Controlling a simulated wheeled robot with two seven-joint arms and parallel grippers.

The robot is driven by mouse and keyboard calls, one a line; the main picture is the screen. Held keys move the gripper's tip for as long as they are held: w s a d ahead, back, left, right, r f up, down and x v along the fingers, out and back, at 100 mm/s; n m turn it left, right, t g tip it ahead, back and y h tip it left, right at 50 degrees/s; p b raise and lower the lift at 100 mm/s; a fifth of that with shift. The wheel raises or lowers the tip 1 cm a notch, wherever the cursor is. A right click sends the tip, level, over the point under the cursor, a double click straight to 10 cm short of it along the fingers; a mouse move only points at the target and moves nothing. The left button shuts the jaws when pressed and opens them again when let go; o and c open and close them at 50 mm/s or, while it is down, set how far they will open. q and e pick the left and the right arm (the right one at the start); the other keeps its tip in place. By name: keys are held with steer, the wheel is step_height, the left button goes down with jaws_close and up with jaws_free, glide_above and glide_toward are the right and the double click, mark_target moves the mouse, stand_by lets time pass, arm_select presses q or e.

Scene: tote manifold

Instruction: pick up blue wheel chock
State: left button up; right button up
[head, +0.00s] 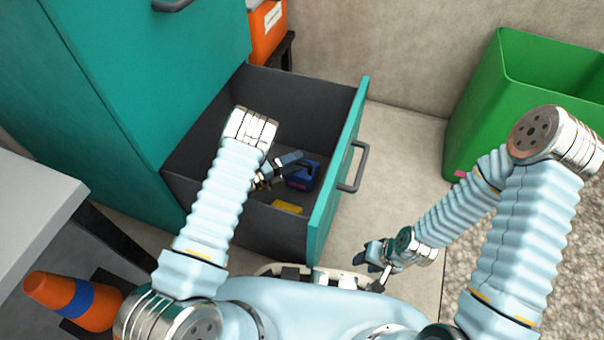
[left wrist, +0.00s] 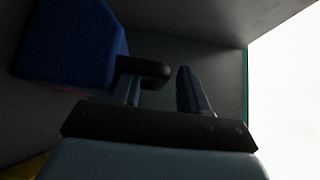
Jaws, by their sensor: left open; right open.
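The blue wheel chock (head: 303,175) lies on the floor of the open dark drawer in the head view. In the left wrist view the blue wheel chock (left wrist: 75,45) fills the upper left, beside the fingers. My left gripper (head: 291,160) reaches down into the drawer, close to the chock. My right gripper (head: 370,258) is open and empty outside the drawer, low at the centre right.
The drawer's teal front (head: 330,190) with a grey handle (head: 357,167) bounds the space on the right. A yellow item (head: 286,207) lies in the drawer near the chock. A green bin (head: 490,110) stands at right, an orange cone (head: 75,300) at lower left.

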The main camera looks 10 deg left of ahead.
arm_select(q)
steer(key=shift+w+d, duration=0.4)
steer(key=shift+d, duration=0.1)
jaws_close()
stand_by(1.1)
